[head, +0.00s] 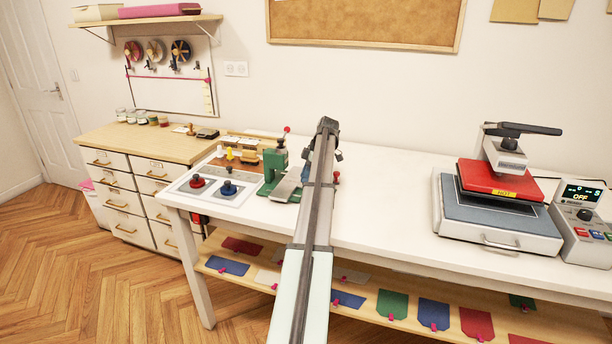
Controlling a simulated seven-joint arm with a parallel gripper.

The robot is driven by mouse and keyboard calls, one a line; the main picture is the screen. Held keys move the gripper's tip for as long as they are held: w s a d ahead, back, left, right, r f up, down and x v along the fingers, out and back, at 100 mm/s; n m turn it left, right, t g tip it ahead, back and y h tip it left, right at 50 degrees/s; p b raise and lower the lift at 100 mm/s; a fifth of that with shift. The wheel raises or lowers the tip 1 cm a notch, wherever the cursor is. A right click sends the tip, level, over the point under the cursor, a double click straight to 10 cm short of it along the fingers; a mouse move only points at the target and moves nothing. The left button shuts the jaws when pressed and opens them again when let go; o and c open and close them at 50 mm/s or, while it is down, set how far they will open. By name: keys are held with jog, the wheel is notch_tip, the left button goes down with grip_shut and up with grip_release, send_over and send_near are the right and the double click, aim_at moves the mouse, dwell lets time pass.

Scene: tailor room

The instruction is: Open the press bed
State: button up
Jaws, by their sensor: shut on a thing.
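A heat press (503,190) stands on the right of the white table. Its red plate (498,180) sits low over the blue-grey bed (490,216), close to it; I cannot tell whether they touch. A black handle (522,128) lies roughly level on top, and a metal handle (500,243) is on the bed's front. My arm reaches from the bottom middle toward the middle of the table, left of the heat press. My gripper's fingertips are hidden behind my own arm, and so is anything between them.
A small green press (275,166) with a grey plate stands left of my arm, beside a panel with red and blue knobs (228,188). A control box (583,225) reading OFF is right of the heat press. White table (390,205) is clear between my arm and the heat press.

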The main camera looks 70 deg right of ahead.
grip_shut()
jog(key=shift+s, duration=1.65)
jog(key=o, duration=0.6)
grip_release()
jog(key=v, duration=1.4)
jog(key=shift+f, duration=0.1)
